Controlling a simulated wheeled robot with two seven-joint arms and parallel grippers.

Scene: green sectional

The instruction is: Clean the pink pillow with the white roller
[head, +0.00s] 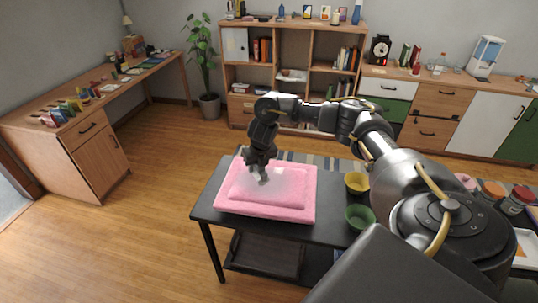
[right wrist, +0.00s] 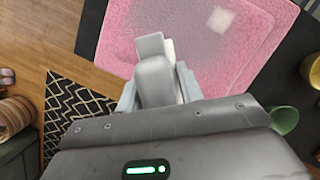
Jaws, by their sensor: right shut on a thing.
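The pink pillow (head: 300,200) lies flat on the left part of a dark table (head: 335,232). A pale, whitish patch shows on its top, and the pillow also fills the upper part of the right wrist view (right wrist: 120,35). My right gripper (head: 259,168) points down over the middle of the pillow and is shut on the white roller (head: 262,178). In the right wrist view the fingers hide most of the roller, and a small white part (right wrist: 169,48) shows. I cannot tell whether the roller touches the pillow. My left gripper is not in view.
A yellow bowl (head: 356,183) and a green bowl (head: 359,218) stand on the table right of the pillow. Jars (head: 516,201) stand farther right, beyond my arm. A desk (head: 75,125) is at the left, shelves at the back.

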